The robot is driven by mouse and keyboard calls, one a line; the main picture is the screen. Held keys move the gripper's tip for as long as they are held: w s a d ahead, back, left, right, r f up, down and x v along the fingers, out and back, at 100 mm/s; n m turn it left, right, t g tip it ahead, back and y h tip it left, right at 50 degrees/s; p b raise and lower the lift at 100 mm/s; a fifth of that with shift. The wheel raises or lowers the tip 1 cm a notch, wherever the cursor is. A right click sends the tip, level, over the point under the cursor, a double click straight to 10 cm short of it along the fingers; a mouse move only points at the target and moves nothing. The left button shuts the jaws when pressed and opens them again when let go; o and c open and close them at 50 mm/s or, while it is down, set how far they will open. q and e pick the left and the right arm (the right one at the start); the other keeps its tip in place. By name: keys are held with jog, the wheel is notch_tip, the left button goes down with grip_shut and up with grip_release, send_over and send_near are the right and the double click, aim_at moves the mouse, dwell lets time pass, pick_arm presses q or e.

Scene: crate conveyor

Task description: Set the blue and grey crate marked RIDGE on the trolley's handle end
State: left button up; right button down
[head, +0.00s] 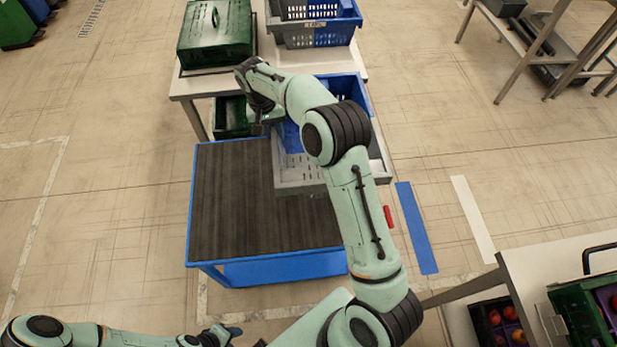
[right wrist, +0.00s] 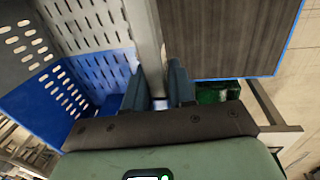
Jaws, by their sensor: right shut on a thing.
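A blue and grey crate (head: 299,186) is in my right gripper, partly hidden behind my right arm. No name shows on its visible sides. My right gripper (head: 266,122) is shut on its grey wall; the right wrist view shows the fingers (right wrist: 158,98) on both sides of that wall (right wrist: 146,32). The crate is over the far right part of the trolley (head: 235,200); I cannot tell whether it touches. The trolley has a dark ribbed top and blue edges. Its handle is not clearly visible. My left gripper (head: 222,335) is low in the head view, its jaws unclear.
A table (head: 190,86) behind the trolley bears a lidded green crate (head: 215,35) and another blue and grey crate (head: 313,34) with an unreadable label. A green crate (head: 231,117) is low under the table. The trolley's left part is bare. Fruit crates (head: 585,318) stand lower right.

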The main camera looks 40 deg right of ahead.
notch_tip(320, 180, down, 19)
jog(key=shift+f, duration=0.2)
dwell(0.3)
jog(key=shift+f, duration=0.1)
jog(key=c, duration=0.9)
grip_release()
jog(key=shift+c, duration=0.2)
notch_tip(320, 180, up, 12)
jog(key=a, duration=0.1)
jog(key=shift+w+a, duration=0.25)
jog(key=shift+w, duration=0.15)
